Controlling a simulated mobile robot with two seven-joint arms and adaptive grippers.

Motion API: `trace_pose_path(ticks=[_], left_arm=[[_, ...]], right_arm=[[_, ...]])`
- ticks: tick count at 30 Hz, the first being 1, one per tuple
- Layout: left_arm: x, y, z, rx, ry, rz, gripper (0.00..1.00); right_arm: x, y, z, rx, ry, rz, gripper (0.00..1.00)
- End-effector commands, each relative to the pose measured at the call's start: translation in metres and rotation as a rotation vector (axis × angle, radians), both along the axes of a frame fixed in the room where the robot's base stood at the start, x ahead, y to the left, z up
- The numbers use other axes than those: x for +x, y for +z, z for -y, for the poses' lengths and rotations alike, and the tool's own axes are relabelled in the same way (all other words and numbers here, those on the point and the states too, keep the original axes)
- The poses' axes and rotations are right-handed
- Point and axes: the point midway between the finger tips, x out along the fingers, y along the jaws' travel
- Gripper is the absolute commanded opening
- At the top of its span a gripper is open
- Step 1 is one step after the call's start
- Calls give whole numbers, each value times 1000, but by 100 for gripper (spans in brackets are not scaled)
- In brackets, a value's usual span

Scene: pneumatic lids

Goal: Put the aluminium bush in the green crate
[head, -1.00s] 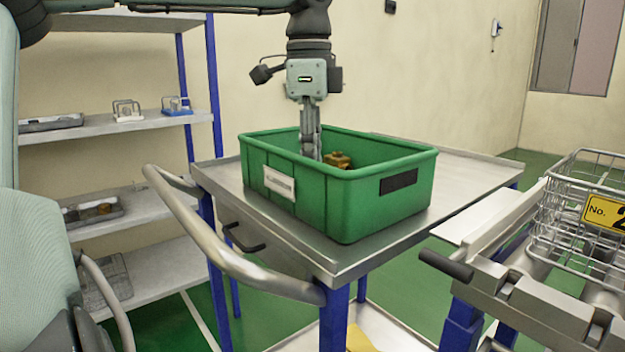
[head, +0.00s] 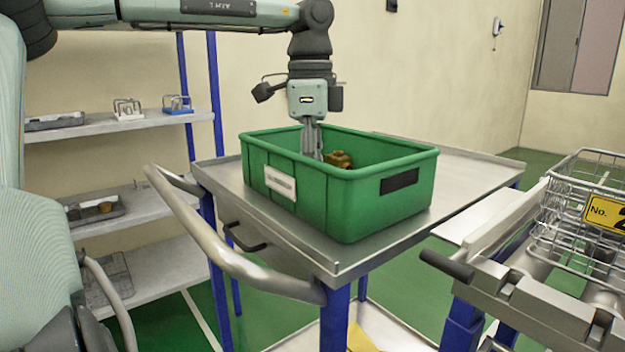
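The green crate (head: 345,207) stands on the steel-topped trolley, with a white label on one side and a black panel on another. My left gripper (head: 312,142) points down into the crate, beside a brass-coloured part (head: 338,160) that lies inside. Its fingers look close together, but the tips are hidden behind the crate's near wall, so I cannot tell whether they hold anything. I cannot make out an aluminium bush; the crate's floor is mostly hidden by its walls. My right gripper is not in view.
The trolley top (head: 463,172) is bare to the right of the crate. Its curved handle (head: 215,245) sticks out at the near left. A wire basket (head: 580,215) numbered 2 stands at the right. A shelf rack (head: 140,210) with trays stands at the left.

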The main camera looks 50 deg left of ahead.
Motion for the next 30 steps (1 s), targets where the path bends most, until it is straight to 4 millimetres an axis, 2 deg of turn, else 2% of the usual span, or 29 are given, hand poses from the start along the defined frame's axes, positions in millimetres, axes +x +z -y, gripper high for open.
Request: trace_pose_path(ticks=[2, 6, 12, 18, 24, 30], left_arm=[[0, 5, 0, 1, 1, 2, 38], [0, 29, -1, 3, 2, 4, 38], [0, 75, -2, 4, 4, 3, 38], [-1, 108, -2, 2, 2, 1, 38], [-1, 120, -2, 0, 0, 0, 38], [-2, 121, -2, -1, -1, -1, 38]], right_arm=[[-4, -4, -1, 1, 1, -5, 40], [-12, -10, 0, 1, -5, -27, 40], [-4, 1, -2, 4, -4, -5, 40], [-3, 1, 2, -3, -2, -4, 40], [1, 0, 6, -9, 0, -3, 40], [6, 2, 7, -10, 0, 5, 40]])
